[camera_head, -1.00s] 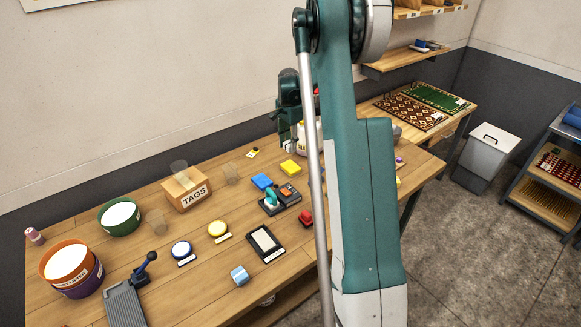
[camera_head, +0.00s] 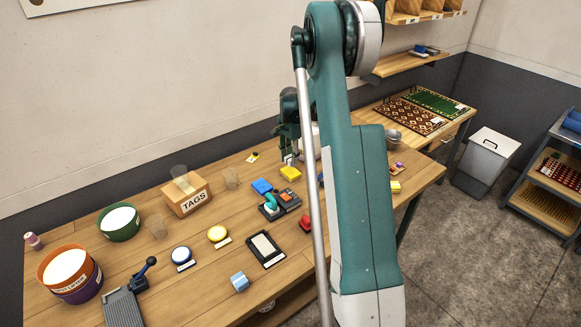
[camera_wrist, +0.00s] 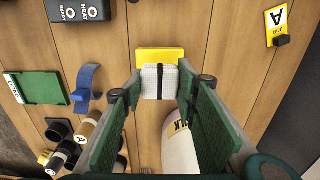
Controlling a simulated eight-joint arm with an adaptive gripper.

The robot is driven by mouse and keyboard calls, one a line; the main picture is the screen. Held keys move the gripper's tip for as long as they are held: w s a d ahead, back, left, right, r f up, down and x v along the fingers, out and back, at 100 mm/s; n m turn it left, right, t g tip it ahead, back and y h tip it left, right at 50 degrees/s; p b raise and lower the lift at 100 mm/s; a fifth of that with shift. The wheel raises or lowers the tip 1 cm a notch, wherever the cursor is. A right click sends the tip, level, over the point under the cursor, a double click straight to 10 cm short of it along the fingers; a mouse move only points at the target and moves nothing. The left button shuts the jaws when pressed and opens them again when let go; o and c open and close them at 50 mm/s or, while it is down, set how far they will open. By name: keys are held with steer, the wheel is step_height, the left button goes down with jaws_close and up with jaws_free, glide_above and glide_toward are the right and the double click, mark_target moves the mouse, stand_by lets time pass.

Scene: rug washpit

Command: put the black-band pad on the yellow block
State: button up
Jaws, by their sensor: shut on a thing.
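The black-band pad (camera_wrist: 153,83) is white with a dark band across it. My gripper (camera_wrist: 160,87) is shut on it, one finger at each side, in the wrist view. The yellow block (camera_wrist: 160,54) shows just beyond the pad, which overlaps its near edge in that view. In the head view, my gripper (camera_head: 289,153) is over the back of the yellow block (camera_head: 290,174), with the pad low and close above it. I cannot tell whether the pad touches the block.
A white bottle (camera_wrist: 180,145) stands close to my gripper in the wrist view. The TAGS box (camera_head: 187,196) stands farther left. Bare wood lies around the block's left side.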

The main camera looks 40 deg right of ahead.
mark_target(290, 171)
steer(key=shift+f, duration=0.35)
steer(key=shift+f, duration=1.85)
steer(key=shift+f, duration=0.2)
steer(key=o, duration=0.8)
steer(key=shift+c, duration=0.2)
steer(key=shift+r, duration=0.15)
step_height(290, 171, up, 12)
steer(key=shift+r, duration=0.1)
